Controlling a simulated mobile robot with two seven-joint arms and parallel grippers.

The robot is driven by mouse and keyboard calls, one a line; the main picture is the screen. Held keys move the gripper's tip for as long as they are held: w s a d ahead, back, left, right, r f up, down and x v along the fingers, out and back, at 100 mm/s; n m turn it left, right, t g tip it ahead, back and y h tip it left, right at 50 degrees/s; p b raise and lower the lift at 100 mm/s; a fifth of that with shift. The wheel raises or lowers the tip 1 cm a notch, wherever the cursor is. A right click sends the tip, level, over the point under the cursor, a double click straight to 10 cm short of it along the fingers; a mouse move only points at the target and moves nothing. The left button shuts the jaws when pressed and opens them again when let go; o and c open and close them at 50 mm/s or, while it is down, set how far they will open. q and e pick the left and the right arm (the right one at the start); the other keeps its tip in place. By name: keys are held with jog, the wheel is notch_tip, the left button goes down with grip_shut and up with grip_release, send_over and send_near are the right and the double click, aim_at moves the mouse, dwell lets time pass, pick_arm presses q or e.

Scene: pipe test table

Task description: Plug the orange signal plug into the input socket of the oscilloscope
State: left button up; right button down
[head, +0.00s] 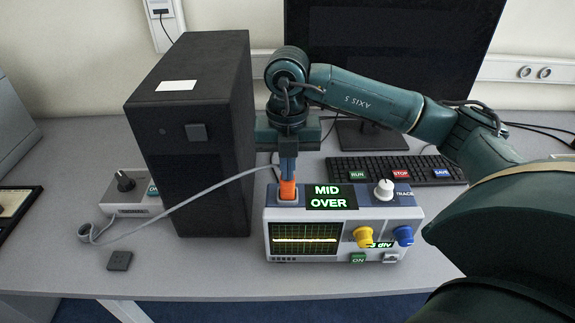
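The orange signal plug (287,189) is upright at the back left of the top of the oscilloscope (381,212). Its lower end meets an orange-rimmed socket on the top panel; I cannot tell how deep it sits. My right gripper (288,172) points straight down from above and is shut on the plug. A grey cable (206,191) runs from the plug to the left. The oscilloscope's upper display reads "MID OVER", and its screen shows a flat bright trace. My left gripper is not in view.
A black computer tower (200,150) stands close to the left of the oscilloscope. A small grey box with a knob (131,192) and a dark square piece (119,260) lie farther left. A keyboard (395,170) and a monitor (390,50) are behind.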

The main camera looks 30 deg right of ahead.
jog(key=shift+r, duration=0.1)
jog(key=shift+r+p, duration=2.5)
jog(key=shift+r, duration=0.9)
